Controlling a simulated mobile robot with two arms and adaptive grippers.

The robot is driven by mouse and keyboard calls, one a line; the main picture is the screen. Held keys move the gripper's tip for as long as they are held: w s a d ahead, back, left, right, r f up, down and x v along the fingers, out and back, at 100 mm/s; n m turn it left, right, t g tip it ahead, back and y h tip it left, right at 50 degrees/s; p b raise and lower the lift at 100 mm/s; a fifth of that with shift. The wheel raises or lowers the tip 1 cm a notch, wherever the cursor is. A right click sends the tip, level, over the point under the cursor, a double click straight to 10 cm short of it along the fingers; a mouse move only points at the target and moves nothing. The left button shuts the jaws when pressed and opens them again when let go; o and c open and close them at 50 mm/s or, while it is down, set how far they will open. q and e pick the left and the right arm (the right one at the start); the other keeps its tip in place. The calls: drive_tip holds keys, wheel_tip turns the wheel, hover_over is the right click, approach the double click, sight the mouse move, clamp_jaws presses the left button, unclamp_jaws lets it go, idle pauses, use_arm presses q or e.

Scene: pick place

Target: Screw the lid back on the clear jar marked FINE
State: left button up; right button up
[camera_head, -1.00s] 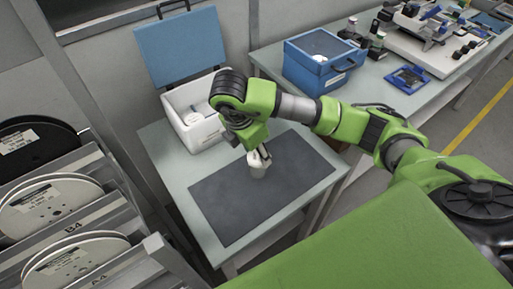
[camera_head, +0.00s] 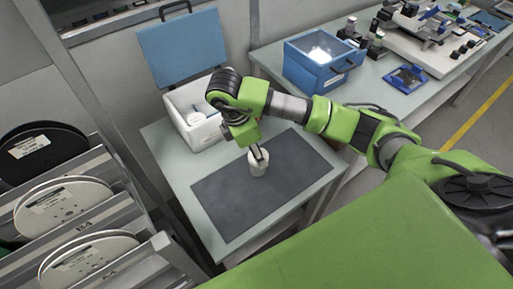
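A small whitish jar-like container (camera_head: 258,170) stands on the dark mat (camera_head: 235,205). No marking on it can be read, and I cannot make out a separate lid. My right gripper (camera_head: 260,155) comes in from the right and points down at the top of the container. Its fingertips overlap the container's upper part, and I cannot tell whether they grip it. My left gripper is not in view.
A white box (camera_head: 207,134) with its blue lid (camera_head: 182,45) raised stands behind the mat and holds whitish items. A blue box (camera_head: 322,62) stands on the bench at right. Reel racks (camera_head: 75,225) stand at left. The mat's front is clear.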

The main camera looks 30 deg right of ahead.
drive_tip(key=o, duration=1)
drive_tip(key=shift+c, duration=1.2)
drive_tip(key=shift+r+p, duration=1.1)
drive_tip(key=shift+r, duration=0.2)
drive_tip(key=shift+f, duration=0.1)
